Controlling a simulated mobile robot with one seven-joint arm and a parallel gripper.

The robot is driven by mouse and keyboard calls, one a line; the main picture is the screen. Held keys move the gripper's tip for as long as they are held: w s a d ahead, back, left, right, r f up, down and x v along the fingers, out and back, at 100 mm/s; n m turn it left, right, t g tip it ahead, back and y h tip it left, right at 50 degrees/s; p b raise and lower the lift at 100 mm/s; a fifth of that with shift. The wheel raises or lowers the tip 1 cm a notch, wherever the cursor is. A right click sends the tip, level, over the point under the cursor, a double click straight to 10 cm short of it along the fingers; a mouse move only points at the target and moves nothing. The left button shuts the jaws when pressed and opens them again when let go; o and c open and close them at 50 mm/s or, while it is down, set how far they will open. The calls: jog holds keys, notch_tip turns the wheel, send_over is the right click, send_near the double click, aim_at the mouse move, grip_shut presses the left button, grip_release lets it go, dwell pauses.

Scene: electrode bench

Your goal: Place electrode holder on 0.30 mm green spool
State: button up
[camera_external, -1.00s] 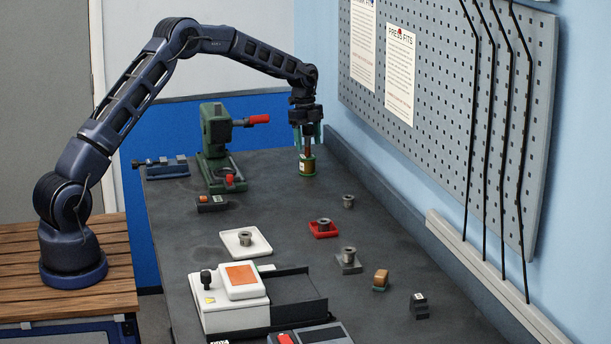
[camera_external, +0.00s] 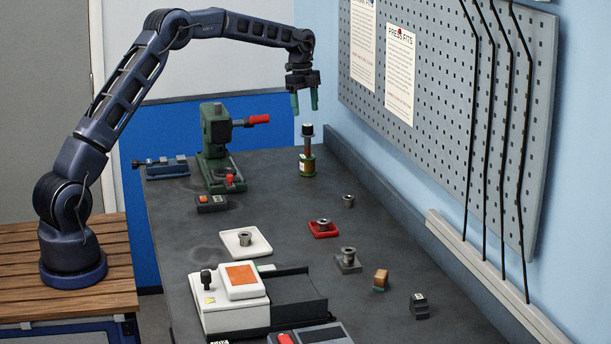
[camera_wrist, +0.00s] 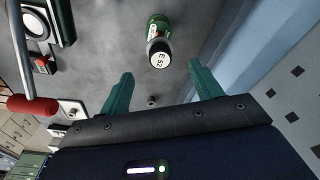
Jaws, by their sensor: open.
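The electrode holder (camera_external: 308,140) has a black cap and a reddish-brown stem. It stands upright on the green spool (camera_external: 306,165) at the far end of the bench. In the wrist view its pale top (camera_wrist: 159,58) reads like "E 52", with the green spool (camera_wrist: 158,25) beneath it. My gripper (camera_external: 304,104) is open and empty, above the holder and clear of it. Its green fingers (camera_wrist: 160,88) are spread wide in the wrist view. Whether the spool is marked 0.30 mm is too small to read.
A green press (camera_external: 215,140) with a red handle stands to the left. Metal spools sit on a white tray (camera_external: 258,248), a red tray (camera_external: 331,232) and a grey block (camera_external: 348,267). The pegboard (camera_external: 440,90) rises on the right. The bench (camera_external: 275,195) is bare around the green spool.

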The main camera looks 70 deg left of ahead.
jog(key=shift+r, duration=0.6)
jog(key=s+d+r+n+t+y, duration=0.1)
jog(key=s+d+r+n, duration=0.1)
jog(key=s+d+r, duration=0.6)
jog(key=s+d+r+n, duration=0.2)
jog(key=s+d+r, duration=0.25)
jog(key=d, duration=0.65)
jog(key=s+d+r+n+t+y, duration=0.1)
jog(key=s+d+r+n, duration=0.1)
jog(key=s+d+r, duration=0.55)
jog(key=s+d+f+n, duration=0.2)
jog(key=s+d, duration=0.3)
jog(key=s, duration=0.6)
jog(key=s+d+f+n+t, duration=0.1)
jog(key=s+d+f, duration=0.3)
jog(key=s, duration=0.7)
jog(key=s+d+f+n+t, duration=0.1)
jog(key=s+d+f+n, duration=0.2)
jog(key=s+d, duration=0.3)
jog(key=s+f, duration=0.1)
jog(key=s, duration=0.4)
jog(key=shift+s+d+h, duration=0.2)
jog(key=shift+d+h, duration=0.05)
jog(key=shift+h, duration=0.15)
